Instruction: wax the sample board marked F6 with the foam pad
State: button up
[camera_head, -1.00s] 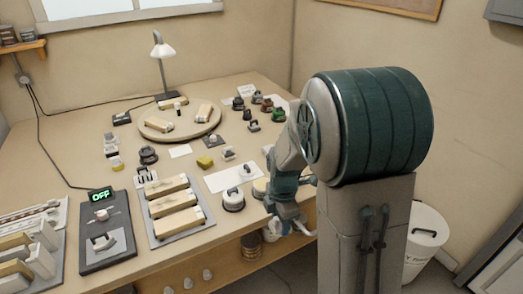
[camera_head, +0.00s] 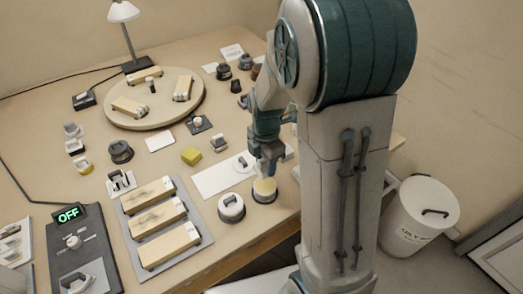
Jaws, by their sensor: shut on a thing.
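My gripper (camera_head: 268,163) points down at the table's right front, just above a round dark tin with a pale yellow top (camera_head: 264,188). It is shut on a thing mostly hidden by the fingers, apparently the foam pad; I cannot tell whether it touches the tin. Three pale wooden sample boards (camera_head: 160,217) lie in a row on a grey tray (camera_head: 204,237); the upper two have dark smudges. More boards (camera_head: 130,107) lie on a round turntable (camera_head: 160,119). The markings are too small to read, so I cannot tell which is F6.
A white round handled pad (camera_head: 232,207) stands left of the tin. A dark device reading OFF (camera_head: 80,250) is at lower left. A white bin (camera_head: 420,215) stands on the floor at right.

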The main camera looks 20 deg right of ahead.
jog(key=shift+s+f+b, duration=0.15)
jog(key=shift+f+b, duration=0.2)
jog(key=shift+f, duration=0.15)
jog(key=shift+f+b, duration=1.65)
jog(key=shift+f, duration=0.8)
jog(key=shift+f+b, duration=0.55)
jog(key=shift+b, duration=0.1)
jog(key=shift+r+p, duration=2.45)
jog(key=shift+r, duration=1.1)
jog(key=shift+s, duration=0.1)
